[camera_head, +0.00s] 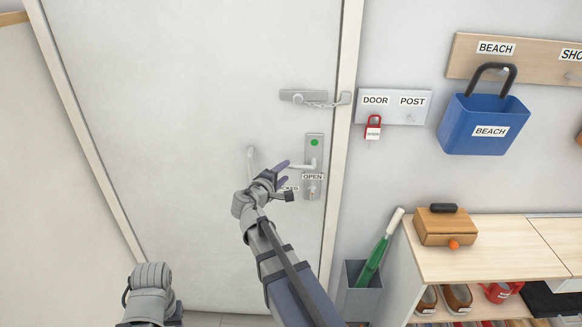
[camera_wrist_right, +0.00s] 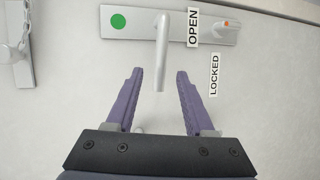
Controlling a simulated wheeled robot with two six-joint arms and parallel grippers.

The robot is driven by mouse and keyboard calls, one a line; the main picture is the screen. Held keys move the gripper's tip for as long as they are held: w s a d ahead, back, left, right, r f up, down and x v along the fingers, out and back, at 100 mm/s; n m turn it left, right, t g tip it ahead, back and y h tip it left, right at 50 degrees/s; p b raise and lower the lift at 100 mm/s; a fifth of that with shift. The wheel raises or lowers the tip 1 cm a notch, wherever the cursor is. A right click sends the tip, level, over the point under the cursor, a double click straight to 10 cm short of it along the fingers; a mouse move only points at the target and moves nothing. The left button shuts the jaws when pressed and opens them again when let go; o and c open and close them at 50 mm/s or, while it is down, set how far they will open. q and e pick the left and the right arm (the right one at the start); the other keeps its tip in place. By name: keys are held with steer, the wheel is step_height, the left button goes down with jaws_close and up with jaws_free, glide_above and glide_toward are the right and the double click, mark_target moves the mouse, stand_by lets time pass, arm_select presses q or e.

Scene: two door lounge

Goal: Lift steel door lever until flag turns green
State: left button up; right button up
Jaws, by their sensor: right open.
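The steel door lever (camera_head: 303,166) sticks out to the left from an upright plate on the white door, near its right edge. The round flag (camera_head: 314,142) at the top of the plate is green; it is green in the right wrist view too (camera_wrist_right: 118,21). My right gripper (camera_head: 284,173) is open at the lever's free end. In the right wrist view, the lever (camera_wrist_right: 161,55) reaches between the open fingertips (camera_wrist_right: 160,73), with gaps on both sides. My left arm's end (camera_head: 150,290) is low at the left; its fingers cannot be made out.
A chain latch (camera_head: 305,97) is above the lever plate. OPEN (camera_head: 313,177) and LOCKED (camera_wrist_right: 214,76) labels sit by the lower knob.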

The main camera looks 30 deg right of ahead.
mark_target(290, 168)
steer(key=b+x, duration=0.1)
steer(key=x, duration=0.5)
steer(key=shift+d+f, duration=0.1)
steer(key=shift+c, duration=0.3)
jaws_close()
stand_by(1.0)
